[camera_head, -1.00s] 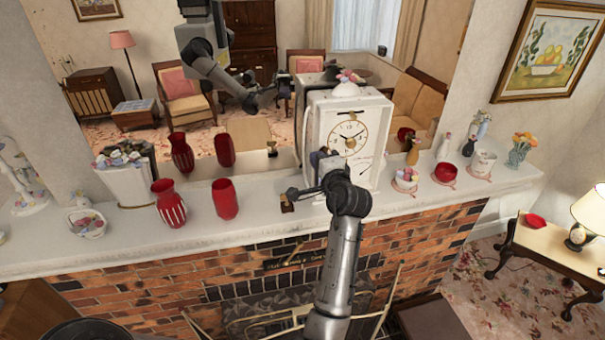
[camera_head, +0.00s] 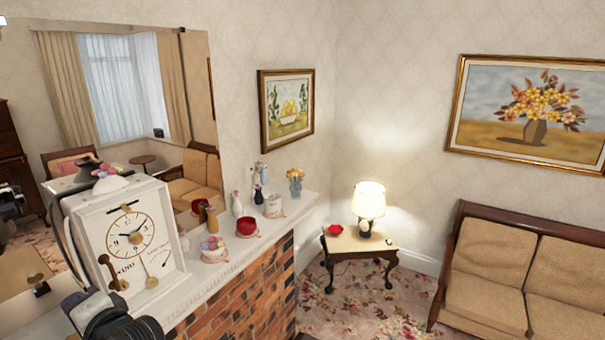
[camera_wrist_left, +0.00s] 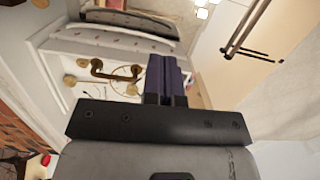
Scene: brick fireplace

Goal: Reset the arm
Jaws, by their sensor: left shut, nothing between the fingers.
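My left gripper (camera_wrist_left: 167,75) shows in the left wrist view with its dark fingers together and nothing between them. My right gripper is not in view.
The mantel (camera_head: 212,276) carries a pink-and-white cup (camera_head: 213,252), a red bowl (camera_head: 247,227) and small vases right of the clock. A mirror (camera_head: 195,110) stands behind. A side table (camera_head: 352,245) with a lamp (camera_head: 368,202) and a sofa (camera_head: 530,270) are at right.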

